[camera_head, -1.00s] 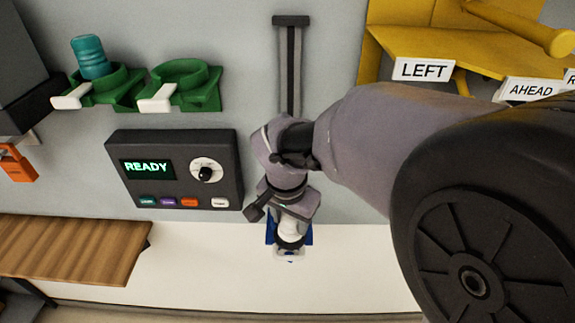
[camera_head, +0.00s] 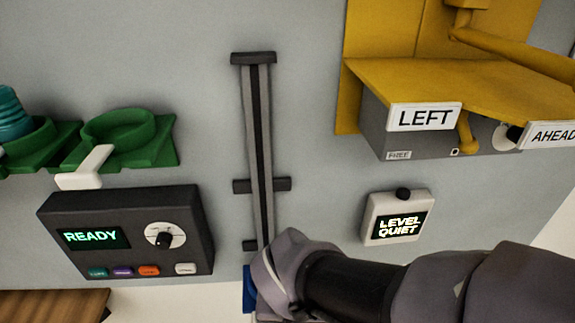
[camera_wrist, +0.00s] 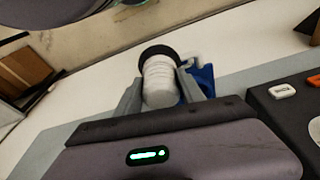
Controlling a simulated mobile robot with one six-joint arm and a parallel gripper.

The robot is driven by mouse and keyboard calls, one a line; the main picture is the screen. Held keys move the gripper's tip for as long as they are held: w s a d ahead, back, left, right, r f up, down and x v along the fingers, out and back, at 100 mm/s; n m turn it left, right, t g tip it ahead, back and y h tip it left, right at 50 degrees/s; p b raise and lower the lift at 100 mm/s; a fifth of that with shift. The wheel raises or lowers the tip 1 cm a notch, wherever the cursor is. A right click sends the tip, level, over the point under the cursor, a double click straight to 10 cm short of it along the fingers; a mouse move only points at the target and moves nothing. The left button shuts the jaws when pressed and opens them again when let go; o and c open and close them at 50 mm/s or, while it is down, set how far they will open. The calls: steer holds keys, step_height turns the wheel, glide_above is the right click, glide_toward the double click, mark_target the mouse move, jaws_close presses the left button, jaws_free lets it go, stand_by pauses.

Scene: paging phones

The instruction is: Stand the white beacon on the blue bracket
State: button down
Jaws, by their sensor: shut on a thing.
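The white beacon (camera_wrist: 160,84), a ribbed white cylinder with a black end, is between the two grey fingers of my gripper (camera_wrist: 162,78) in the wrist view. The gripper is shut on it. The blue bracket (camera_wrist: 204,80) shows just right of and behind the right finger, partly hidden by it. In the head view only a blue edge of the bracket (camera_head: 249,290) shows, left of my wrist. The beacon and fingers are not visible there. I cannot tell whether the beacon touches the bracket.
A vertical rail (camera_head: 259,150) runs down the grey wall above my wrist. A black READY panel (camera_head: 128,245) is to the left, below green holders (camera_head: 120,140). A LEVEL QUIET box (camera_head: 397,217) and yellow shelf (camera_head: 455,85) are to the right.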

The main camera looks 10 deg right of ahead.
steer(key=shift+s+d+f, duration=0.1)
steer(key=shift+s+f, duration=0.05)
steer(key=shift+f, duration=0.05)
steer(key=shift+w+a+f+p, duration=0.15)
steer(key=shift+w+a+f, duration=0.65)
steer(key=shift+w, duration=1.65)
steer(key=shift+w+a+f+p, duration=0.1)
steer(key=shift+w+a+f, duration=0.65)
steer(key=shift+w, duration=1.75)
steer(key=shift+w+a+f+p, duration=0.15)
steer(key=shift+w+a+f, duration=0.65)
steer(key=shift+w, duration=1.65)
steer(key=shift+d+f, duration=0.15)
steer(key=shift+f, duration=0.05)
steer(key=shift+f, duration=0.15)
steer(key=c, duration=0.7)
jaws_free()
